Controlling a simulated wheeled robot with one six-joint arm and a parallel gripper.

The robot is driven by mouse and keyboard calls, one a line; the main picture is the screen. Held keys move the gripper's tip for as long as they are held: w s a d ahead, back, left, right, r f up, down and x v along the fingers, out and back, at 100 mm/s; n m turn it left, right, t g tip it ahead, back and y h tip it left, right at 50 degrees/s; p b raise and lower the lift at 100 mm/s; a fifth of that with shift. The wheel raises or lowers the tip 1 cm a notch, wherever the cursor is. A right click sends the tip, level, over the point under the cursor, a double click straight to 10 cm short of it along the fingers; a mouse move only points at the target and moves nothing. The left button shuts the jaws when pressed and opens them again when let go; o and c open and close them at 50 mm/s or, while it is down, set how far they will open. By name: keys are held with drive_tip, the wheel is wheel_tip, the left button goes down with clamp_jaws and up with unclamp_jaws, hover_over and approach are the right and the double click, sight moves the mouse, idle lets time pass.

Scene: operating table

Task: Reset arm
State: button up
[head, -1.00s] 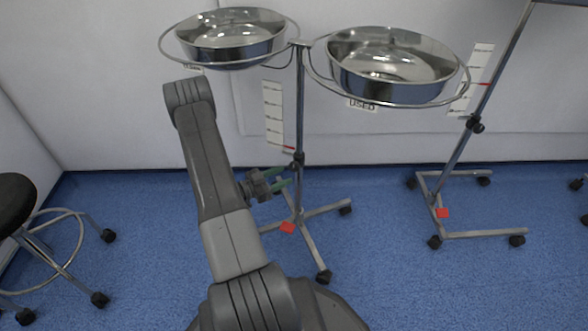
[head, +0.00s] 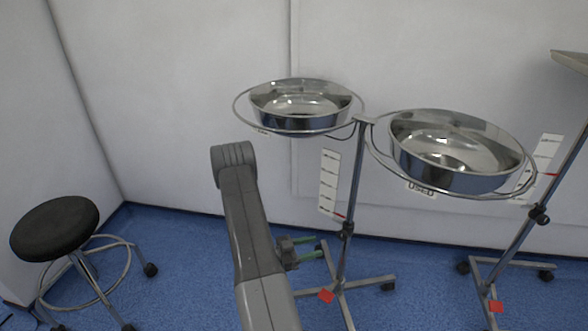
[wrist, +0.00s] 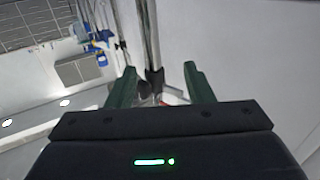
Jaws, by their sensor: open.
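My gripper (head: 318,250) shows in the head view beside my raised arm, with its green fingers pointing right toward the pole of the basin stand (head: 352,205). In the wrist view my gripper (wrist: 160,88) has its two green fingers apart with nothing held between them. The metal pole (wrist: 150,40) of a stand shows beyond the fingers in that view. Whether the fingers touch the stand cannot be told from the head view.
Two steel basins, left (head: 300,105) and right (head: 455,150), sit in the stand's rings. A black stool (head: 55,228) stands at the left. Another wheeled stand (head: 540,215) is at the right. White walls close off the back. Blue floor (head: 185,260) is clear between stool and arm.

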sight(346, 244)
drive_tip(key=b+x, duration=0.3)
drive_tip(key=x, duration=0.9)
drive_tip(key=shift+s+d, duration=0.25)
drive_tip(key=shift+d, duration=0.1)
drive_tip(key=shift+f, duration=0.1)
